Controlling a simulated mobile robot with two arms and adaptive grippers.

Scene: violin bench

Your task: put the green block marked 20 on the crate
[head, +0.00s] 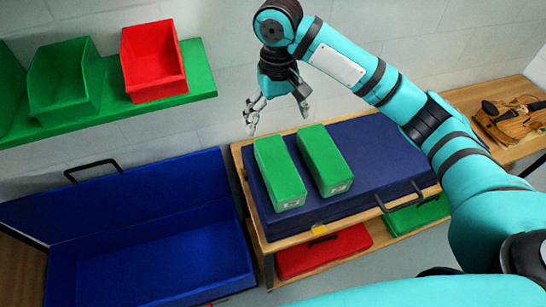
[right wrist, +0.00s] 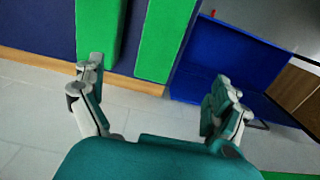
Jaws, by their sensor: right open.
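Two green blocks lie side by side on a flat dark blue crate-like case (head: 375,150) on the wooden bench. The left green block (head: 279,172) and the right green block (head: 324,158) each carry a small white label on the near end; the numbers are too small to read. Both blocks also show at the top of the right wrist view, one at the left (right wrist: 98,25) and one at the right (right wrist: 165,35). My right gripper (head: 277,116) is open and empty, above and behind the blocks, touching neither. My left gripper is not in view.
An open blue box (head: 165,262) with its lid raised stands at the left. A green shelf (head: 150,107) holds a red bin (head: 153,62) and green bins. A violin (head: 512,120) lies on the bench at right. A red case (head: 322,252) sits below.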

